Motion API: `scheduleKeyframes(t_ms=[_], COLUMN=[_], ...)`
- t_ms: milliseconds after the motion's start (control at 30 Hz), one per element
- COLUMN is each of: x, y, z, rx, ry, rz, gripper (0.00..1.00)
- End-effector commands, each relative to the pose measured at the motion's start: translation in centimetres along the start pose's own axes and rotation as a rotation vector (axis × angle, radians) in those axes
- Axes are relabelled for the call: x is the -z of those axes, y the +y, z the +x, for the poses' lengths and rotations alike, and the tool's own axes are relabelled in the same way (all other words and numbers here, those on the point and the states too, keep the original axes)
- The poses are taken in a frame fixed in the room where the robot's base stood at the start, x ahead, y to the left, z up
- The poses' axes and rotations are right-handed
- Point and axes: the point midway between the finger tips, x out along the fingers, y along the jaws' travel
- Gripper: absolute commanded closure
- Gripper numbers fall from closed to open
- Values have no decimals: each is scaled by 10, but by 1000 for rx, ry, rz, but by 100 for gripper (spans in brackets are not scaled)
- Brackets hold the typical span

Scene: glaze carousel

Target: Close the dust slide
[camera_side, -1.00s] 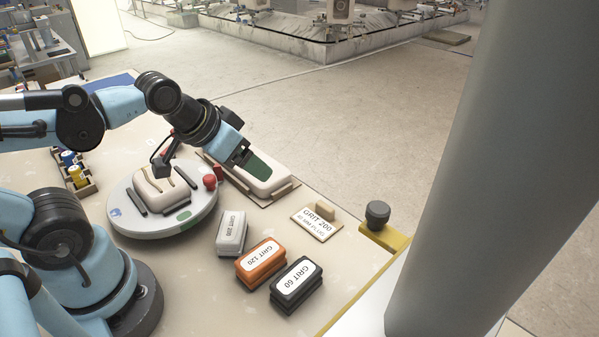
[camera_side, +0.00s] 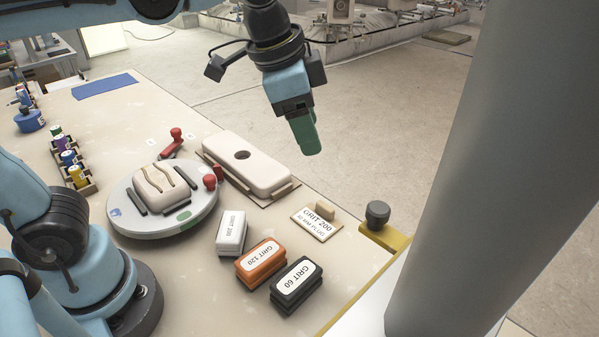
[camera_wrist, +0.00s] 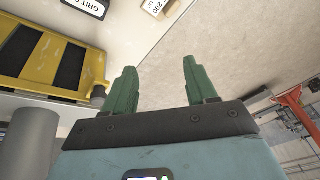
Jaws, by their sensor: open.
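A yellow slide plate (camera_side: 391,239) with a dark knob (camera_side: 377,213) sits at the table's right corner; I take this to be the dust slide. In the wrist view the yellow part (camera_wrist: 45,60) shows dark slots, with the knob (camera_wrist: 98,94) at its end. My gripper (camera_side: 304,133) is raised up and left of the knob, beyond the white block, well apart from both. Its green fingers are spread and empty in the wrist view (camera_wrist: 161,82). How far the slide stands open cannot be told.
A white block with a hole (camera_side: 270,172) lies on a board. A turntable (camera_side: 145,228) holds a pale piece. Grit blocks (camera_side: 262,262) and a GRIT 200 plug card (camera_side: 316,222) lie on the table. A thick grey column (camera_side: 450,170) stands right of the corner.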

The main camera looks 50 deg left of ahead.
Motion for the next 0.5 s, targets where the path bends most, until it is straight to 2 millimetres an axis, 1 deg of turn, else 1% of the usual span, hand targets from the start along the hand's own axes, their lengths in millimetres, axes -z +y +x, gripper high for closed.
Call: scheduleKeyframes(t_ms=[33,100,200,333,400,500], x=[19,39,64,88,95,101], y=[11,26,50,80,92,105], z=[-8,-17,-30,-42,-47,-52], rx=[-29,-69,-126,-190,-217,-244], ry=[-27,-66,-120,-176,-199,-222], rz=[97,230,420,632,718,800], gripper=[43,43,43,43,43,43])
